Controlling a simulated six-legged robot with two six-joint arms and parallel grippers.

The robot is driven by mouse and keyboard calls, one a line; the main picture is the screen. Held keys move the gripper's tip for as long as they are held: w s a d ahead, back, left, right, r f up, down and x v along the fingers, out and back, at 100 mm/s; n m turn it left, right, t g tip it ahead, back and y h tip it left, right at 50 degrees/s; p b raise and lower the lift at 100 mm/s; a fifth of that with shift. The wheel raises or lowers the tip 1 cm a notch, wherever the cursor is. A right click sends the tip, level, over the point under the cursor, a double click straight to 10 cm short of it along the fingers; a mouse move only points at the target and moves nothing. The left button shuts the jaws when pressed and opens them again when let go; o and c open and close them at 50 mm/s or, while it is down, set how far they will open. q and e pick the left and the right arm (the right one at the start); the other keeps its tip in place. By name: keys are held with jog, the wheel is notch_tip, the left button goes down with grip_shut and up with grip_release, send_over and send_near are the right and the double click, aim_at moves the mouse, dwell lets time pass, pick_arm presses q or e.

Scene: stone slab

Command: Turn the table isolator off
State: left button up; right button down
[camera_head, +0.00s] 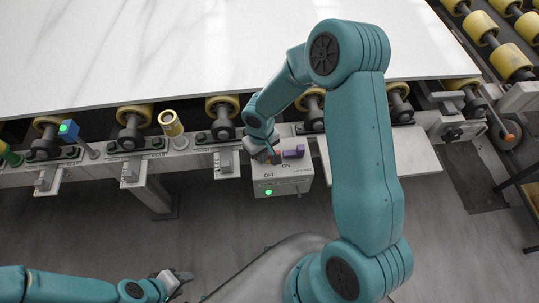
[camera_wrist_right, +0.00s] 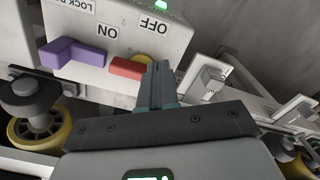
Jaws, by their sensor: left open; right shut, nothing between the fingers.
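The isolator box (camera_head: 290,186) is pale grey, with ON and OFF labels and a lit green lamp (camera_head: 268,191). It hangs at the roller frame's front edge. In the right wrist view the box (camera_wrist_right: 180,32) appears upside down, with a red handle (camera_wrist_right: 126,68) on a yellow part (camera_wrist_right: 144,60) and a purple L-shaped piece (camera_wrist_right: 72,54) beside it. The red handle lies toward ON. My right gripper (camera_wrist_right: 157,82) is shut and empty, its fingertips right beside the red handle on the OFF side; I cannot tell whether they touch. My left gripper (camera_head: 180,277) is open and empty, low at the left.
A white stone slab (camera_head: 150,50) lies on yellow-wheeled rollers (camera_head: 134,115) behind the box. Smaller grey switch boxes (camera_head: 130,170) line the frame to the left, with a blue block (camera_head: 68,130) and a yellow cylinder (camera_head: 171,123) on posts. The floor in front is clear.

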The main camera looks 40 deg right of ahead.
aim_at(262, 167)
jog(key=shift+f+b, duration=2.45)
jog(key=shift+f, duration=0.05)
jog(key=shift+r, duration=0.3)
jog(key=shift+r, duration=0.15)
jog(key=shift+w, duration=0.1)
jog(key=shift+w+a, duration=0.15)
jog(key=shift+w, duration=0.15)
